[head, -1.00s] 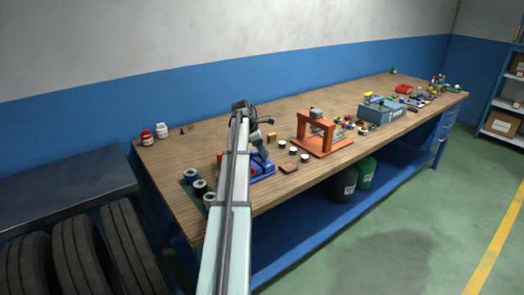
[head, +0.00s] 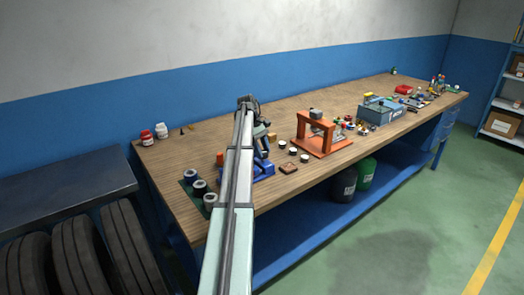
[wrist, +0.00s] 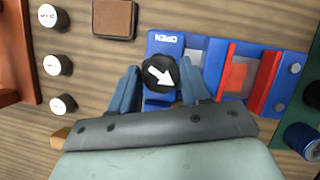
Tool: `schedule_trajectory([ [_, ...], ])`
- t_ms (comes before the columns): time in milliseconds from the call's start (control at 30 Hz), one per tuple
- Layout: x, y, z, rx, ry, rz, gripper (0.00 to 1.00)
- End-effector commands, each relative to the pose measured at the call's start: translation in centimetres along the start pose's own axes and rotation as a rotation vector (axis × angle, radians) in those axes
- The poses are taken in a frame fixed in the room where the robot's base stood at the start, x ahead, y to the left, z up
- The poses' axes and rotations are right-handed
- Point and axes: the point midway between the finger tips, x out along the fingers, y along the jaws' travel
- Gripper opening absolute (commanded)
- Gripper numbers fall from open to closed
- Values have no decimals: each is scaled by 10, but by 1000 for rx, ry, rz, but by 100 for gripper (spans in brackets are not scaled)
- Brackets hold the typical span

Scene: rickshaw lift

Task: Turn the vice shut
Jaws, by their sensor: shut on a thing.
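The blue vice (head: 264,170) stands on the workbench, partly hidden behind my arm in the head view. In the wrist view the vice (wrist: 200,47) has red jaw faces, with an orange-red block (wrist: 236,76) between them; a gap shows beside the block. Its round black knob (wrist: 153,66) carries a white arrow pointing to the lower right. An upside-down "OPEN" label (wrist: 167,38) sits above the knob. My gripper (wrist: 160,80) is shut on the knob, one finger on each side. In the head view my gripper (head: 261,140) is above the vice.
A brown block (wrist: 114,18) and several white-topped black pieces (wrist: 52,65) lie beside the vice. An orange frame (head: 320,133) stands to the right, a blue toolbox (head: 382,110) beyond it. Dark cylinders (head: 199,188) stand to the left. Bare bench lies behind.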

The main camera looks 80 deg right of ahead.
Motion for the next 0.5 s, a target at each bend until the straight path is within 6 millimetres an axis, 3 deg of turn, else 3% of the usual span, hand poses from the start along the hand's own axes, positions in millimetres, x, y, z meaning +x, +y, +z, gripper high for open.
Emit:
schedule_trajectory([
  [500, 0, 2, 0, 228, 2, -95, 17],
])
